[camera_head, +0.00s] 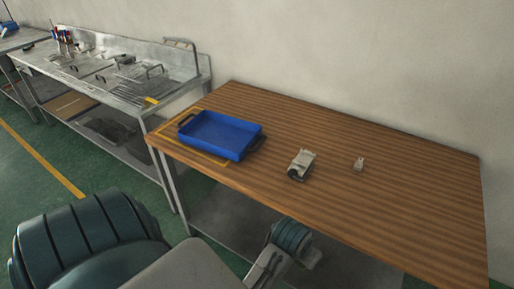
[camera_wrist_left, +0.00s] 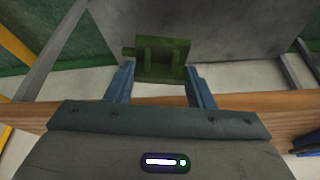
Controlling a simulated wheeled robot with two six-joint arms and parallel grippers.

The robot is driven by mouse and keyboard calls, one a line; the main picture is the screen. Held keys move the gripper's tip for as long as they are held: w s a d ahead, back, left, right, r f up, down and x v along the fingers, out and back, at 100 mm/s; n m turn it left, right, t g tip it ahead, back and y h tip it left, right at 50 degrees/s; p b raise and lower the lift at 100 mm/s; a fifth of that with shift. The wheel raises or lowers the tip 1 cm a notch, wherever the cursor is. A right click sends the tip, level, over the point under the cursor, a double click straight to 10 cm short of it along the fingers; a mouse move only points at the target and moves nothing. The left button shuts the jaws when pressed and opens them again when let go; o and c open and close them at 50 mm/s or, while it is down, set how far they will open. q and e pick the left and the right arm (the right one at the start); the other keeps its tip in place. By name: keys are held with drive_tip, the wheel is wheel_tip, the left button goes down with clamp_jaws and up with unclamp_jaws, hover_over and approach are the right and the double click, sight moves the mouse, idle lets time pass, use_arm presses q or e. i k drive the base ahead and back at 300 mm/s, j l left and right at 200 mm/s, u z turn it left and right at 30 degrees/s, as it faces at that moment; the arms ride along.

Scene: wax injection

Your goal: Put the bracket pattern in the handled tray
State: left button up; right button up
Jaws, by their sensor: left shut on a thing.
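In the left wrist view my left gripper (camera_wrist_left: 160,88) is shut on the green bracket pattern (camera_wrist_left: 165,60), which sits between its two blue-grey fingers. The pattern has a flat plate with raised ribs and a stub on its left side. In the head view the pattern cannot be made out, and the fingers of my left gripper are not clearly seen; part of my arm is at the bottom. The handled tray (camera_head: 196,143) is blue with a dark handle at each end. It stands at the left end of the wooden table, and its visible floor looks empty.
A metal workbench (camera_head: 100,75) with tools stands at the left. The table's right part is clear.

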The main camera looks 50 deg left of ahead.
sight(205, 137)
drive_tip(key=k+j, duration=0.1)
drive_tip(key=j, duration=0.85)
drive_tip(key=k+j, duration=0.15)
drive_tip(key=j, duration=0.85)
drive_tip(key=k+z, duration=0.05)
